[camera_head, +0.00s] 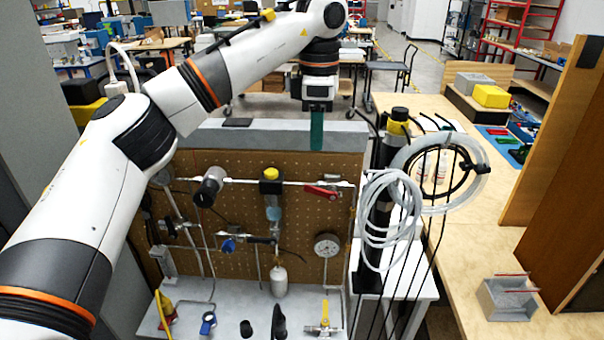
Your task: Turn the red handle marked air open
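The red handle (321,192) is a small lever on the horizontal metal pipe at the right part of the brown pegboard panel (320,250). It lies roughly along the pipe, and any lettering on it is too small to read. My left arm arches in from the left over the panel. My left gripper (316,143) points down in front of the panel's grey top edge, above the red handle in the picture and apart from it. Its teal fingers are seen edge-on, so the gap between them cannot be told. My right gripper is out of view.
The panel also carries a pressure gauge (327,245), a yellow-topped regulator (271,187), blue valve handles and a yellow valve lever (325,315). Coiled clear tubing (392,215) and black cables hang at the right. A wooden table (470,245) stands beyond them with a small grey box (507,298).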

